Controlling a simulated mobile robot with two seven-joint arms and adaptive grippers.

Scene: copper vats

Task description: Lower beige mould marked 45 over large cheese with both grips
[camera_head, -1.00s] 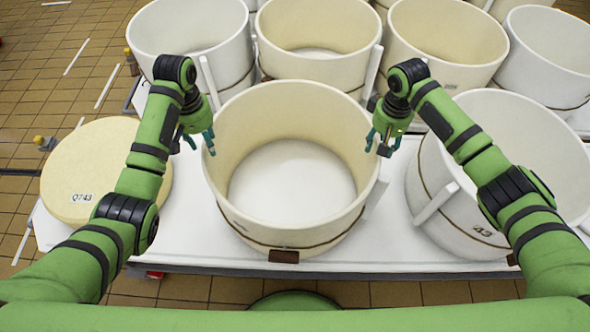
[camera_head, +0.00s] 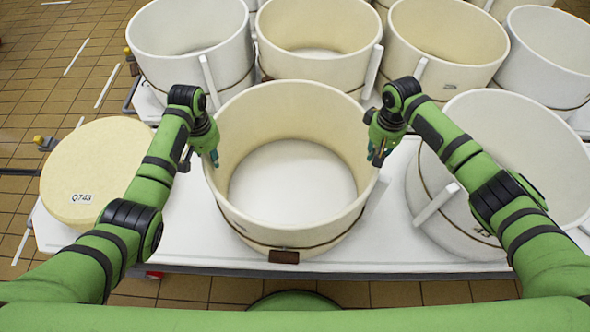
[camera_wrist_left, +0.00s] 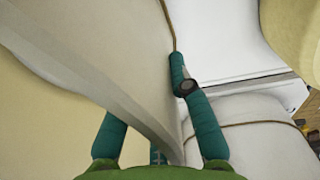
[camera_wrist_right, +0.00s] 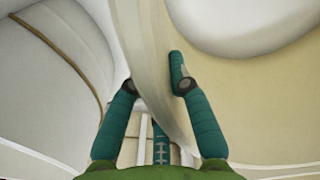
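A beige mould (camera_head: 290,243), open at the top with a cord around it, stands upright on the white table in the head view. Its number cannot be read. The large pale yellow cheese (camera_head: 112,165), labelled Q743, lies to its left. My left gripper (camera_head: 203,160) straddles the mould's left wall; the wall (camera_wrist_left: 130,85) runs between its fingers in the left wrist view. My right gripper (camera_head: 376,153) straddles the right wall (camera_wrist_right: 150,75) likewise. In each wrist view one finger is partly hidden behind the wall, so whether the fingers press on it cannot be told.
A white mould (camera_head: 450,220) stands close on the right, with a handle towards the beige mould. Several moulds, such as a beige one (camera_head: 318,65) and a white one (camera_head: 190,68), line the back. The table (camera_head: 215,262) has a narrow bare strip in front.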

